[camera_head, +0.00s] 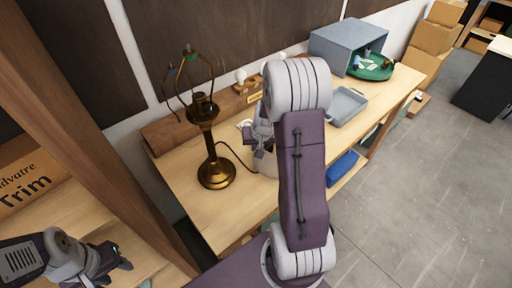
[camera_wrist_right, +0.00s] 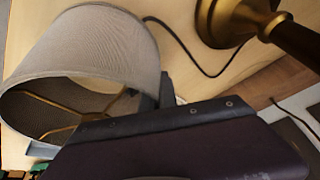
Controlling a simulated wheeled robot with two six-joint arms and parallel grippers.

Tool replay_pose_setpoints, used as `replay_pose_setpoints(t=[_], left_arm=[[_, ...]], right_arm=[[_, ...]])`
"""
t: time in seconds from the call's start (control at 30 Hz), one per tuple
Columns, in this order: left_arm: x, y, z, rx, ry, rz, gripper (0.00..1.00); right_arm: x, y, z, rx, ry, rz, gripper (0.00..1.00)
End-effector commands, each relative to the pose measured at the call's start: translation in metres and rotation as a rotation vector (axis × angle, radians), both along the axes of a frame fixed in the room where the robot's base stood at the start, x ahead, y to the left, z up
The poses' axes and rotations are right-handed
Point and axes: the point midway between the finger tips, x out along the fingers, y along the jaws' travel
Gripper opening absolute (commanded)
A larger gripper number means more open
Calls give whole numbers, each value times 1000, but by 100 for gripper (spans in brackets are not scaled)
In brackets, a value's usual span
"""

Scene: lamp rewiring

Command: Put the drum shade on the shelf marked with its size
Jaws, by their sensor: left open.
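The drum shade (camera_wrist_right: 95,45) is pale grey-beige fabric and fills the upper left of the right wrist view, tilted, with its open end and brass spider fitting showing. In the head view only a pale bit of it (camera_head: 266,166) shows on the workbench behind my right arm. My right gripper (camera_head: 262,138) is at the shade; in the wrist view a dark finger is against its edge. Whether the jaws are closed on it is hidden. My left gripper (camera_head: 112,262) is open and empty at the lower left, away from the shade. No size mark is readable.
A brass lamp base (camera_head: 215,172) with a bare harp stands on the workbench (camera_head: 180,175), its cord running right. A grey tray (camera_head: 347,106), blue-grey box (camera_head: 345,45) and green dish (camera_head: 371,67) stand further right.

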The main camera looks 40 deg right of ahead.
Motion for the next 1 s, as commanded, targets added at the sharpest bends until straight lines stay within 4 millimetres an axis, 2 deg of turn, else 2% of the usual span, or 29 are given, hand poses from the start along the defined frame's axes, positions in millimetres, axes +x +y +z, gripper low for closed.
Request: replay_pose_setpoints(t=[0.4, 0.47, 0.5, 0.8, 0.93, 1.0], left_arm=[[0, 0, -7, 0, 0, 0, 43], [0, 0, -5, 0, 0, 0, 43], [0, 0, -5, 0, 0, 0, 43], [0, 0, -3, 0, 0, 0, 43], [0, 0, 3, 0, 0, 0, 43], [0, 0, 7, 0, 0, 0, 43]], right_arm=[[0, -1, -9, -3, -2, 0, 0], [0, 0, -7, -1, -2, 1, 19], [0, 0, -7, -1, -2, 1, 24], [0, 0, -5, -1, -2, 1, 24], [-2, 0, 7, -2, -4, 0, 24], [-7, 2, 21, -3, -5, 0, 24]])
